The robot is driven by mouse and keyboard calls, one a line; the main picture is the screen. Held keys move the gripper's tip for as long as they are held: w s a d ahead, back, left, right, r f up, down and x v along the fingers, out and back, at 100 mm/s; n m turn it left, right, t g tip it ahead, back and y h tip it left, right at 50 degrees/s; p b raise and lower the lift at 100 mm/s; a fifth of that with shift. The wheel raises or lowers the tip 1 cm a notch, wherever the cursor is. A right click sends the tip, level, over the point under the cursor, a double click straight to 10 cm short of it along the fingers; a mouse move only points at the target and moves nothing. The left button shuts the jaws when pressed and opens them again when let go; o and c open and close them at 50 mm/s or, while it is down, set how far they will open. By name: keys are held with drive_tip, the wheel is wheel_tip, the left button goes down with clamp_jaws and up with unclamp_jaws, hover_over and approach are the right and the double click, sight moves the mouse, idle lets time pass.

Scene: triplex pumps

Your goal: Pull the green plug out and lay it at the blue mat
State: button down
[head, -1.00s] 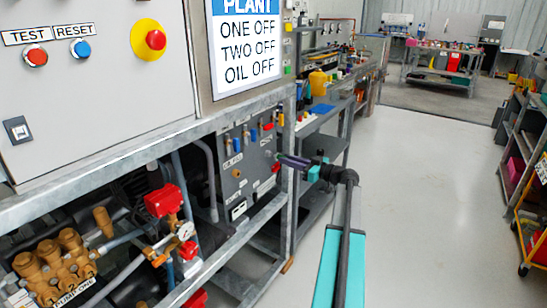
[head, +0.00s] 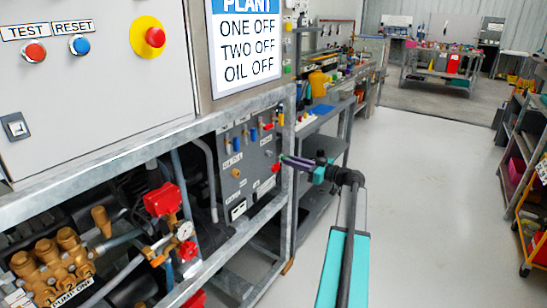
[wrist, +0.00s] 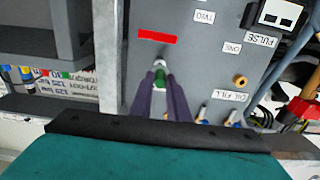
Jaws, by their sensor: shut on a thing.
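The green plug (wrist: 160,78) shows in the wrist view, between the tips of my gripper's purple fingers. My gripper (wrist: 160,82) is shut on it, close in front of the grey panel (wrist: 196,60), just below a red label. A pale metal piece shows just beyond the plug; I cannot tell whether the plug still sits in its socket. In the head view my gripper (head: 284,158) reaches left to the panel's right edge, and the plug cannot be made out. A flat blue patch (head: 322,109) on the bench behind may be the blue mat.
A metal frame post (head: 287,200) stands right by my gripper. The panel carries several other coloured plugs and a brass fitting (wrist: 240,81). A yellow container (head: 318,83) stands on the bench. The floor (head: 430,190) to the right is clear.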

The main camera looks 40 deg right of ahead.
drive_tip(key=shift+b+v, duration=0.5)
drive_tip(key=shift+v, duration=0.75)
idle(0.4)
